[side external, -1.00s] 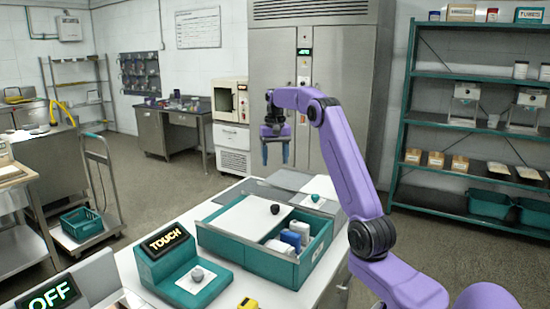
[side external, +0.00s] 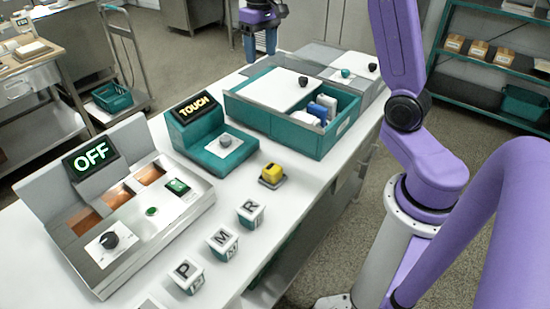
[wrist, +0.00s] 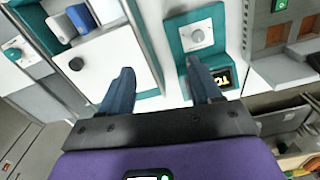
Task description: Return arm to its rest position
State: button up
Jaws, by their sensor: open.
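My gripper (side external: 259,45) hangs at the top of the side view, above and behind the teal box, with blue fingers pointing down. In the wrist view my gripper (wrist: 160,85) has its two fingers apart with nothing between them. Below them show the white sliding lid (wrist: 100,62) with its dark knob and the teal unit with a grey knob (wrist: 197,36). The upper part of my arm is cut off by the side view's top edge.
On the white bench (side external: 215,262) stand the teal box (side external: 325,138), the TOUCH unit (side external: 212,152), the OFF panel (side external: 93,155), a yellow block (side external: 272,174) and lettered cubes (side external: 222,243). Teal shelving (side external: 500,99) stands at the right. The air around my gripper looks clear.

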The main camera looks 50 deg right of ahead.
jog(key=s+a+f+n, duration=0.2)
jog(key=s+a+n, duration=0.5)
jog(key=s+a, duration=0.75)
jog(key=s+f+n, duration=0.2)
jog(key=s+n, duration=0.1)
jog(key=s, duration=0.6)
jog(key=s+f+n, duration=0.3)
jog(key=s+n, duration=0.1)
jog(key=s, duration=0.5)
jog(key=shift+d, duration=0.2)
